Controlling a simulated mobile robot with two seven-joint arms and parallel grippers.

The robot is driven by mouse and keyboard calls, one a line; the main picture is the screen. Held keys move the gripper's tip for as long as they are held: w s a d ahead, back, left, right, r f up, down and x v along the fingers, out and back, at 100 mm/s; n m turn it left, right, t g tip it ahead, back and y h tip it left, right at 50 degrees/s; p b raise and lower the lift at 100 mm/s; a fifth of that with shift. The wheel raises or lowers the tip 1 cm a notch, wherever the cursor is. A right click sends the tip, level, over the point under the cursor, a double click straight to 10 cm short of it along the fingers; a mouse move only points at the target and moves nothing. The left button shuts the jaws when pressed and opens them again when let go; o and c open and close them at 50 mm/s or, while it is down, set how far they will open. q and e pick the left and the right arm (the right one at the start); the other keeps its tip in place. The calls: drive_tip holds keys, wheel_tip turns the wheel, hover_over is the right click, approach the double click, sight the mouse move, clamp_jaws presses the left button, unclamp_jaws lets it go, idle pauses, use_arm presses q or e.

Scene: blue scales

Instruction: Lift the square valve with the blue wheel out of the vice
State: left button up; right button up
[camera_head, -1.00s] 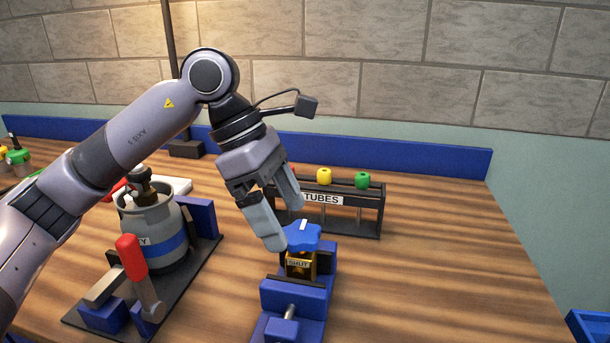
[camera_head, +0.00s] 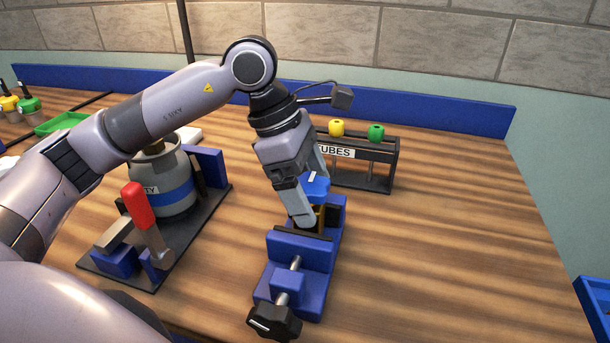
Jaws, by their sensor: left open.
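The valve's blue wheel (camera_head: 317,187) shows above the vice, partly hidden by my left gripper. Its gold-brown body (camera_head: 320,214) sits between the jaws of the blue vice (camera_head: 300,252) and is mostly covered by a gripper finger. My left gripper (camera_head: 311,200) is open and points down at the valve. One finger is on the near left side of the wheel, and the other is partly hidden behind it. I cannot tell whether the fingers touch the wheel. My right gripper is not in view.
A tube rack (camera_head: 365,160) with yellow and green caps stands behind the vice. A grey canister (camera_head: 168,182) on a dark base with a red-handled clamp (camera_head: 138,206) stands to the left. A green tray (camera_head: 62,123) lies farther back. The table right of the vice is clear.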

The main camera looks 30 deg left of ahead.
use_arm(q)
drive_tip(key=c, duration=1.6)
drive_tip(key=shift+s+r, duration=0.15)
drive_tip(key=shift+s, duration=0.05)
drive_tip(key=shift+r, duration=0.15)
drive_tip(key=shift+r+p, duration=2.4)
drive_tip(key=shift+r, duration=1.25)
